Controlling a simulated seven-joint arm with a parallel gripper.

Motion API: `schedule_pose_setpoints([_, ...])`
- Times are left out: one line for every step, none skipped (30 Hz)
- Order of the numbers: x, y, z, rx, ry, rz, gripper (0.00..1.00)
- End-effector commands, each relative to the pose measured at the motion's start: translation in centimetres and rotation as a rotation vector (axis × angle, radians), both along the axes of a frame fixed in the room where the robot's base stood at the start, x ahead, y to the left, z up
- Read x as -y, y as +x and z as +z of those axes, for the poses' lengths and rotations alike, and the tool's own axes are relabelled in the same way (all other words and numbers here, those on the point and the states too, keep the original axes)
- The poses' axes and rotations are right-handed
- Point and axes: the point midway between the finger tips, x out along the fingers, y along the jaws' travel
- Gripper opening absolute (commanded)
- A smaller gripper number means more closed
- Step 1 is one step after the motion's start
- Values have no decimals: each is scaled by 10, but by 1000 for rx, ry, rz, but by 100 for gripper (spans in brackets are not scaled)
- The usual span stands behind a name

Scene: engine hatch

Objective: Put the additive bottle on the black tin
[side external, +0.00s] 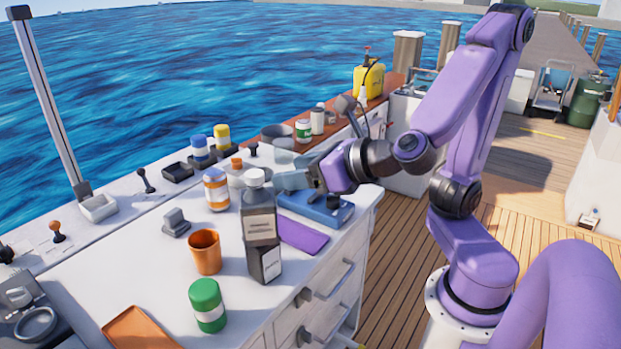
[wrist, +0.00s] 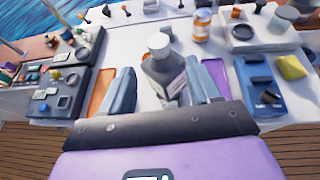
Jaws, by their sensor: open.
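The additive bottle (side external: 259,215), dark grey with a white cap and pale label, stands upright, apparently on top of the black tin (side external: 265,262), a dark box with a white label. In the wrist view the bottle (wrist: 165,70) is ahead of and between my fingers, and its lower part and the tin are partly hidden. My gripper (side external: 290,181) is open, its fingers pointing left, just right of and behind the bottle in the side view. The wrist view shows the gripper's (wrist: 163,85) fingers spread apart; I cannot tell whether either touches the bottle.
An orange cup (side external: 205,252) and a green-capped jar (side external: 207,305) stand left of the tin. An orange-and-white bottle (side external: 216,189) stands behind. An orange tray (side external: 140,328) lies at the front.

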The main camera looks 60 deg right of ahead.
Motion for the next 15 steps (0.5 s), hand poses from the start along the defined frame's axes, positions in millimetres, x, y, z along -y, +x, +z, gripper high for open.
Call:
schedule_pose_setpoints([3, -1, -2, -16, 17, -20, 62])
schedule_pose_setpoints([5, -2, -5, -33, 36, -41, 62])
schedule_pose_setpoints([9, -3, -9, -64, 68, -79, 62])
schedule_pose_setpoints([13, -5, -13, -92, 101, -117, 62])
schedule_pose_setpoints([18, -7, -18, -126, 138, -162, 62])
schedule_pose_setpoints([24, -11, -26, -175, 196, -232, 62])
schedule_pose_setpoints([29, -15, -33, -216, 245, -292, 62])
schedule_pose_setpoints([34, -19, -39, -256, 296, -355, 62])
schedule_pose_setpoints([39, -26, -48, -311, 367, -444, 62])
schedule_pose_setpoints([43, -32, -54, -350, 419, -513, 62])
schedule_pose_setpoints([46, -38, -60, -388, 471, -583, 62])
schedule_pose_setpoints([50, -47, -67, -437, 539, -678, 62])
schedule_pose_setpoints([52, -53, -72, -471, 589, -749, 62])
schedule_pose_setpoints([53, -61, -77, -506, 640, -822, 62])
schedule_pose_setpoints([54, -70, -83, -550, 705, -921, 62])
